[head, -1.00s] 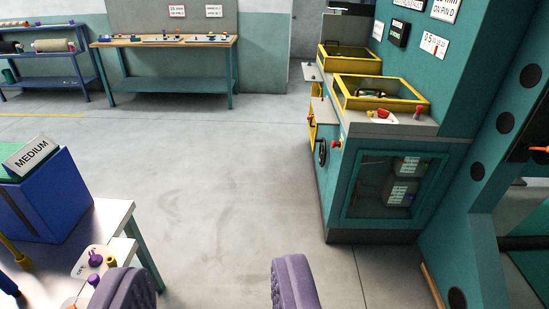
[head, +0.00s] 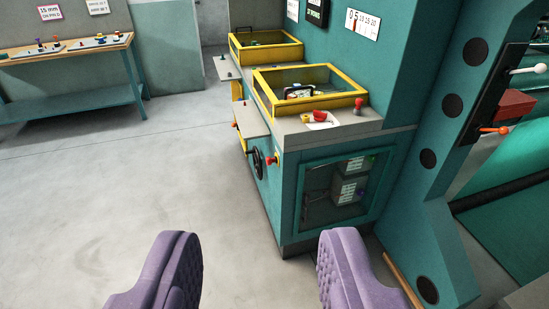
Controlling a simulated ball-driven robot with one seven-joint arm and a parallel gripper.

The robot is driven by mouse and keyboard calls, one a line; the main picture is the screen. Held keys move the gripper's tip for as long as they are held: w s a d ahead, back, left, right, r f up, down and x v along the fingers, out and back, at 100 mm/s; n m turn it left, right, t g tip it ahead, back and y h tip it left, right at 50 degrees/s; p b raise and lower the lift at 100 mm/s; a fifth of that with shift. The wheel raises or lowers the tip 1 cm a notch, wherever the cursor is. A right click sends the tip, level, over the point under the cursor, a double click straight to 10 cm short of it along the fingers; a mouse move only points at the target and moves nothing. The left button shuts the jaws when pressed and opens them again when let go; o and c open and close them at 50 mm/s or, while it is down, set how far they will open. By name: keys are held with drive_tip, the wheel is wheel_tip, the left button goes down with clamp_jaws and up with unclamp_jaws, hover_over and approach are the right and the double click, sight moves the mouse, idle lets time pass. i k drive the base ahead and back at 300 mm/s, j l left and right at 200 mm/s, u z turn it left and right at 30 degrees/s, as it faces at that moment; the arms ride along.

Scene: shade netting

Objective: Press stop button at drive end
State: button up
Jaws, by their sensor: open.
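The teal drive-end cabinet (head: 277,205) stands right of centre. A red knob (head: 358,104) and red and yellow pieces on a white plate (head: 321,119) are on the cabinet top. Which red part is the stop button I cannot read from any label. My gripper (head: 262,255) is open and empty, its two purple padded fingers low in the picture. It is in front of the cabinet, apart from it and the buttons.
Yellow-framed bins (head: 309,91) sit on the cabinet. A small grey shelf (head: 249,120) juts from its left side. A teal machine frame (head: 428,160) with levers stands at the right. A workbench (head: 70,52) is at the back left. The grey floor (head: 100,160) at left is clear.

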sight(269, 160)
drive_tip(key=i+j, duration=0.15)
drive_tip(key=i, duration=0.35)
drive_tip(key=i+j, duration=0.2)
drive_tip(key=i, duration=0.25)
drive_tip(key=i+j+z, duration=0.1)
drive_tip(key=i, duration=0.4)
drive_tip(key=i+j, duration=0.25)
drive_tip(key=i, duration=0.2)
drive_tip(key=i+j, duration=0.25)
drive_tip(key=i, duration=0.2)
drive_tip(key=i+j, duration=0.2)
drive_tip(key=i, duration=0.3)
drive_tip(key=l+z, duration=0.05)
